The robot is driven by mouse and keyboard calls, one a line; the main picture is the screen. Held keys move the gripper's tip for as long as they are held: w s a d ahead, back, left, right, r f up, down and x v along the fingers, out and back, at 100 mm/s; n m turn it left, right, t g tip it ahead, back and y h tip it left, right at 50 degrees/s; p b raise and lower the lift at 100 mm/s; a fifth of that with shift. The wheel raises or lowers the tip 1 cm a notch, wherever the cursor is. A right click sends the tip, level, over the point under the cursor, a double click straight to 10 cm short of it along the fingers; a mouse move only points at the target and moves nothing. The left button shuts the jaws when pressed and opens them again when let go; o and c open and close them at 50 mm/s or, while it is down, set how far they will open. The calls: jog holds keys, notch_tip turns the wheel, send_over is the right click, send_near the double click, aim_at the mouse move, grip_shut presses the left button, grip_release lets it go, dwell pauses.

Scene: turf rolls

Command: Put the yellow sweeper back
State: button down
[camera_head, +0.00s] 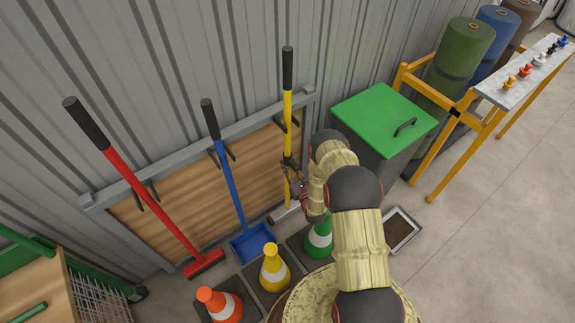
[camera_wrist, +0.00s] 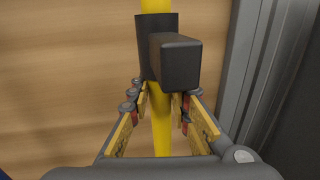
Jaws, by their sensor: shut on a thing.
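The yellow sweeper (camera_head: 287,119) stands upright against the wooden backboard of the wall rack, at its right end. Its black grip points up and its shaft lies at the right pair of rack prongs. My gripper (camera_head: 291,170) is shut on the shaft below the rack's top rail. In the wrist view the yellow shaft (camera_wrist: 161,130) runs between my gripper's fingers (camera_wrist: 161,105), with a black block and sleeve just above them.
A red broom (camera_head: 140,180) and a blue dustpan (camera_head: 250,241) on a long handle hang left on the rack (camera_head: 190,215). Orange, yellow and green cones (camera_head: 319,242) stand in front. A green-lidded bin (camera_head: 384,115) is close on the right. Open floor lies further right.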

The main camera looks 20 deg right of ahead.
jog(key=shift+w+f, duration=0.1)
jog(key=shift+f, duration=0.25)
dwell(0.3)
jog(key=c, duration=1.6)
grip_release()
jog(key=shift+o, duration=0.2)
jog(key=shift+f, duration=0.1)
jog(key=shift+s+f, duration=0.15)
jog(key=shift+s, duration=0.1)
jog(key=s, duration=1.1)
jog(key=shift+s, duration=0.35)
